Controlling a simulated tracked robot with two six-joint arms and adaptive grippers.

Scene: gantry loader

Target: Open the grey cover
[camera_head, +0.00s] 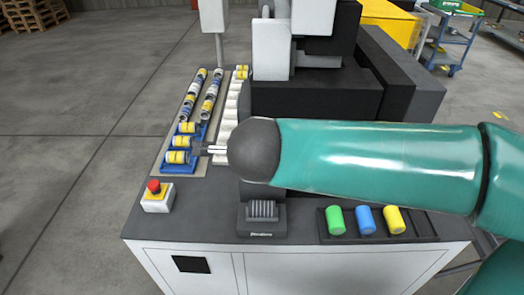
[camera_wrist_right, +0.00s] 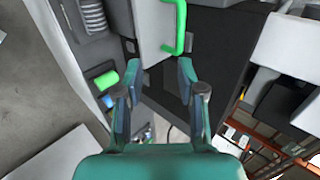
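In the right wrist view the grey cover (camera_wrist_right: 153,38) is a flat light grey panel with a green bar handle (camera_wrist_right: 181,30) along its right side. My right gripper (camera_wrist_right: 159,68) is open and empty. The handle lies beyond the fingertips, nearer the right-hand finger in the picture, and appears apart from both. I cannot tell whether the cover is fully shut. My left gripper is in neither view.
A rack (camera_head: 321,228) holds green, blue and yellow cylinders at the front right. A red emergency button (camera_head: 154,187) stands at the front left. Blue trays (camera_head: 180,167) with yellow-banded cylinders lie at the left. The dark gantry housing (camera_head: 312,97) rises behind my arm.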

